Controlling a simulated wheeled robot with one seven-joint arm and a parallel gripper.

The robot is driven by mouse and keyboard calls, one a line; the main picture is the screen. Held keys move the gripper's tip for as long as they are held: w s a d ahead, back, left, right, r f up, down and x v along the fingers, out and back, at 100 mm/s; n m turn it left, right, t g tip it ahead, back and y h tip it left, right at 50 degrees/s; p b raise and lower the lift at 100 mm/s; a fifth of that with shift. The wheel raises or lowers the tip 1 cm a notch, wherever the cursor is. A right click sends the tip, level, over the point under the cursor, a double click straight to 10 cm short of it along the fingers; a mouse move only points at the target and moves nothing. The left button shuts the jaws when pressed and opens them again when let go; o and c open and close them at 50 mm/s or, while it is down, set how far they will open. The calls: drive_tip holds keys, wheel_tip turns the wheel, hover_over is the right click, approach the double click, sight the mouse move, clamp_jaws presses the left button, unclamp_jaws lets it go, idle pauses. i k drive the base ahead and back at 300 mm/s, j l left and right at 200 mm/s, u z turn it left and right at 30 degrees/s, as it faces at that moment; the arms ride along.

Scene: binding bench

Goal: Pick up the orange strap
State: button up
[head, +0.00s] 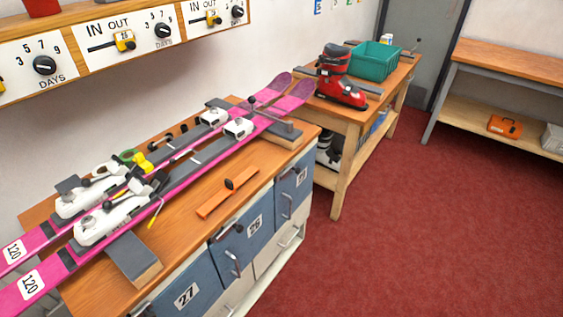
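The orange strap (213,203) lies flat on the wooden bench top (185,240), near the front edge above the blue drawers. It looks like a straight orange band set at a slant, with a small black piece standing up from its middle. Its colour is close to that of the wood. My gripper is not in view.
Two pink skis (195,165) with white bindings lie along the bench behind the strap, resting on grey-topped blocks (133,258). A second bench (345,112) holds a red boot (343,88) and a green bin (375,60). Red floor (400,230) is clear at right.

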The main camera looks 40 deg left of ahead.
sight(230, 188)
drive_tip(key=i+u, duration=0.2)
drive_tip(key=i, duration=0.2)
drive_tip(key=i+l+u, duration=0.2)
drive_tip(key=i, duration=0.15)
drive_tip(key=i+l+u, duration=0.1)
drive_tip(key=i+u, duration=0.15)
drive_tip(key=i+l+u, duration=0.15)
drive_tip(key=u, duration=0.35)
drive_tip(key=i+l+u, duration=0.25)
drive_tip(key=u, duration=0.25)
drive_tip(key=i+l+u, duration=0.2)
drive_tip(key=l+u, duration=0.25)
drive_tip(key=i+l+u, duration=0.15)
drive_tip(key=u, duration=0.35)
drive_tip(key=k+l, duration=0.05)
drive_tip(key=l, duration=0.05)
